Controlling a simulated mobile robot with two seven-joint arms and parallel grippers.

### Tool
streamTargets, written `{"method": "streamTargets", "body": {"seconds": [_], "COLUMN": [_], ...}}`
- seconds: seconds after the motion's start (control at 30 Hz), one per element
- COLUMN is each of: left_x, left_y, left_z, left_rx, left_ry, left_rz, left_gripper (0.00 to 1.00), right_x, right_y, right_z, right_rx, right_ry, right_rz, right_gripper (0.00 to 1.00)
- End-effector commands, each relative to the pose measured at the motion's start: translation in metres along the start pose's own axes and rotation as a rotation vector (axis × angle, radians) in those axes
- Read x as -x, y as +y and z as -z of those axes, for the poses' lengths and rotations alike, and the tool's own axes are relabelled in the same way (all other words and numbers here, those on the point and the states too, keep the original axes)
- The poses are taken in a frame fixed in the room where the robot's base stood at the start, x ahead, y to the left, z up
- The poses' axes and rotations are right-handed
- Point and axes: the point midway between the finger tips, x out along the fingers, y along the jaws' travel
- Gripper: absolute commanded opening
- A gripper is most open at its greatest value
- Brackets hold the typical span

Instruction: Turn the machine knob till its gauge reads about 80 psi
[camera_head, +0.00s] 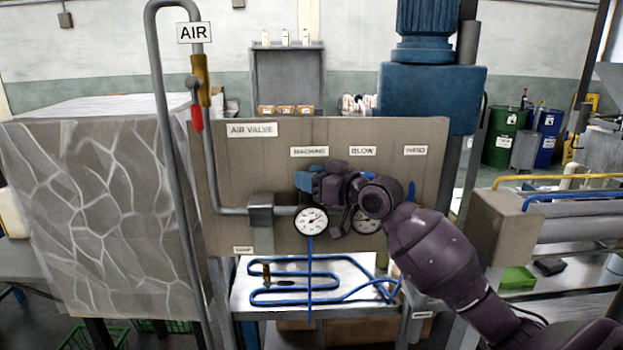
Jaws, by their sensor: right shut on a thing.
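The machine knob (303,181) is blue and sits under the "MACHINE" label on the tan air valve panel (225,165). Its gauge (311,221), round and white-faced, is just below it; the needle points to the upper right, but the numbers are too small to read. My right gripper (317,186) reaches in from the right and is shut on the machine knob, hiding most of it. The blow gauge (366,221) is partly covered by my right arm. My left gripper is not in view.
A grey pipe with a red-handled valve (196,117) stands left of the panel. A blue hose (310,270) hangs from the gauge to a metal shelf (245,292). A blue motor (427,90) stands behind, and a marbled block (95,215) fills the left.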

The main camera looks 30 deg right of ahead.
Motion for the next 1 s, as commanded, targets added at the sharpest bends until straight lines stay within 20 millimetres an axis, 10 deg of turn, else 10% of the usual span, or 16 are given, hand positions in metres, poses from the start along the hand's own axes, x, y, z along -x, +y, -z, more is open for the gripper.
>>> {"method": "streamTargets", "body": {"seconds": [0.2,0.23,0.4,1.0], "left_x": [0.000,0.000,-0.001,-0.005], "left_y": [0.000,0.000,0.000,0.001], "left_z": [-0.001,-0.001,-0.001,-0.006], "left_rx": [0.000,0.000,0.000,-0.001], "left_ry": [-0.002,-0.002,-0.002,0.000], "left_rz": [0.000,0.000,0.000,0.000], "left_gripper": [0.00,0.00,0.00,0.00], "right_x": [0.000,0.000,0.000,0.041], "right_y": [0.000,0.000,0.000,0.001], "right_z": [-0.001,-0.001,-0.001,-0.003], "right_rx": [0.000,0.000,0.000,0.002], "right_ry": [-0.002,-0.002,-0.001,-0.003], "right_rz": [0.000,0.000,-0.001,-0.002], "right_gripper": [0.20,0.47,0.69,0.69]}}
